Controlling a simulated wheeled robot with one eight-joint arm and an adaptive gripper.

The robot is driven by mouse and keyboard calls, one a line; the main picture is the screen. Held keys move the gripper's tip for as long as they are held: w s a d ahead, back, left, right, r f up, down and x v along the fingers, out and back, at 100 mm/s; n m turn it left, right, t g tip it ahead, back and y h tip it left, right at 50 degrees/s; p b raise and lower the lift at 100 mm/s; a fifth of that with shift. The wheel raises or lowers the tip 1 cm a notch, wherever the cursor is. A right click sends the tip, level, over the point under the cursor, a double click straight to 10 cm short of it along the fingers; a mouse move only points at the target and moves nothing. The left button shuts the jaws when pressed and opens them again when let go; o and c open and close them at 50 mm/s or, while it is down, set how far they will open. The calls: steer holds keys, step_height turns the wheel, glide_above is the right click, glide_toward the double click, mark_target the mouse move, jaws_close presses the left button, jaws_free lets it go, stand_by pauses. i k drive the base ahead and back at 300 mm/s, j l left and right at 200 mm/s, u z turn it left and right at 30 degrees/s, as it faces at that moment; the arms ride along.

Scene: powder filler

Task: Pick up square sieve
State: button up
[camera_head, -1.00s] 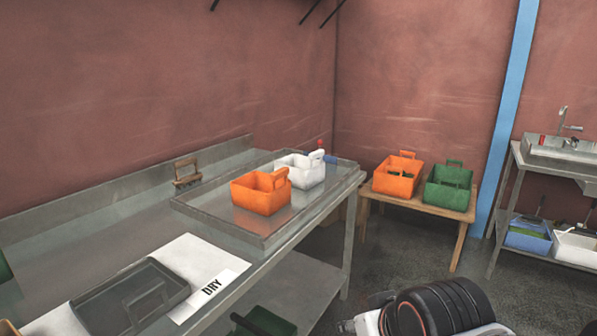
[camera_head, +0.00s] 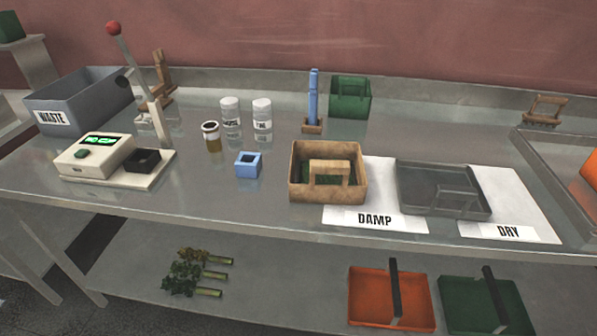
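No thing is marked as a sieve, and no mesh can be made out. A shallow square grey tray with a handle (camera_head: 443,188) lies on the white mat between the DAMP and DRY labels. My gripper is not in view.
A wooden box with a handle (camera_head: 328,172) stands by the DAMP label (camera_head: 376,219). A lever machine (camera_head: 110,155), jars (camera_head: 262,117), a brown-and-white vial (camera_head: 211,136), a WASTE bin (camera_head: 78,100) and a green box (camera_head: 350,97) share the table (camera_head: 110,206). Orange (camera_head: 390,300) and green trays sit below.

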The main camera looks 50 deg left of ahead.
mark_target(330, 173)
steer(key=u, duration=1.7)
